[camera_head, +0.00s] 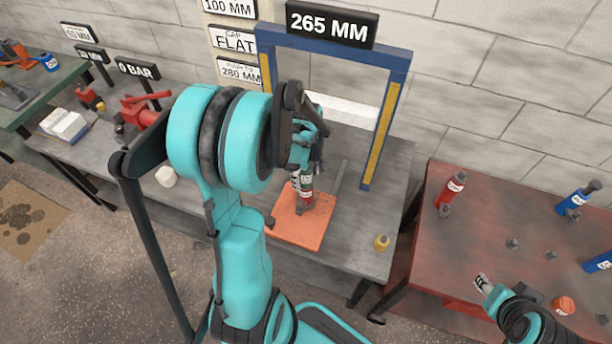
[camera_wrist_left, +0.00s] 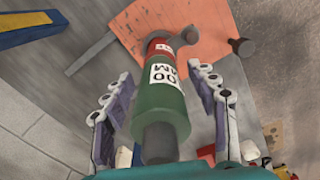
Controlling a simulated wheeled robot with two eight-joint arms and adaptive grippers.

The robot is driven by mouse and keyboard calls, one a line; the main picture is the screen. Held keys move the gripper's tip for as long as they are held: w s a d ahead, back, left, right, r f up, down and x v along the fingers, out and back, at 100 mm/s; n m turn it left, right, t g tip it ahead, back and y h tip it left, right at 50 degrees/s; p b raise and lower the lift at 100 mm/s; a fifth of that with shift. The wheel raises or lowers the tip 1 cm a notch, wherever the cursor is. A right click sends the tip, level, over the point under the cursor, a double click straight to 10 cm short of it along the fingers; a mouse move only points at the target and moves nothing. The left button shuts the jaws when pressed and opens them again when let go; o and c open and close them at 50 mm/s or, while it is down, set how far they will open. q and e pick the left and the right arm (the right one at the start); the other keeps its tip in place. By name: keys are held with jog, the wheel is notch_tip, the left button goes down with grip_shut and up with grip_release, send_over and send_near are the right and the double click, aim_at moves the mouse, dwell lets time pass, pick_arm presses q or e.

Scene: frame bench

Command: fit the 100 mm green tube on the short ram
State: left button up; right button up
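The green tube (camera_wrist_left: 160,108), with a white label partly reading "00 MM", stands in line on the end of a red ram (camera_wrist_left: 162,47) in the left wrist view. A dark stub (camera_wrist_left: 160,143) sticks out of its near end. The red ram also shows in the head view (camera_head: 305,198), upright on an orange plate (camera_head: 290,230). My left gripper (camera_wrist_left: 162,80) has its fingers on both sides of the green tube, with narrow gaps visible, so it looks open. My right gripper (camera_head: 483,284) is over the red bench's front edge; its fingers are too small to read.
A blue frame (camera_head: 400,62) with yellow strips stands over the grey bench around the plate. A yellow part (camera_head: 382,243) lies near the bench's front edge. The red bench (camera_head: 480,245) holds another red cylinder (camera_head: 451,188), a blue cylinder (camera_head: 577,199) and small fittings.

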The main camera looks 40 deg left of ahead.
pick_arm(q)
notch_tip(320, 180, up, 12)
dwell(0.6)
jog(key=shift+d, duration=0.1)
jog(key=s+d+m+t+b, duration=0.1)
jog(key=s+d+m+t, duration=0.2)
jog(key=d+m, duration=0.5)
jog(key=s+d+m+t+b, duration=0.1)
jog(key=s+d+m+t, duration=0.2)
jog(key=d+m, duration=0.5)
jog(key=shift+d+f+m+t+b, duration=0.3)
jog(key=shift+d+m+t+b, duration=0.05)
jog(key=shift+m+t, duration=0.25)
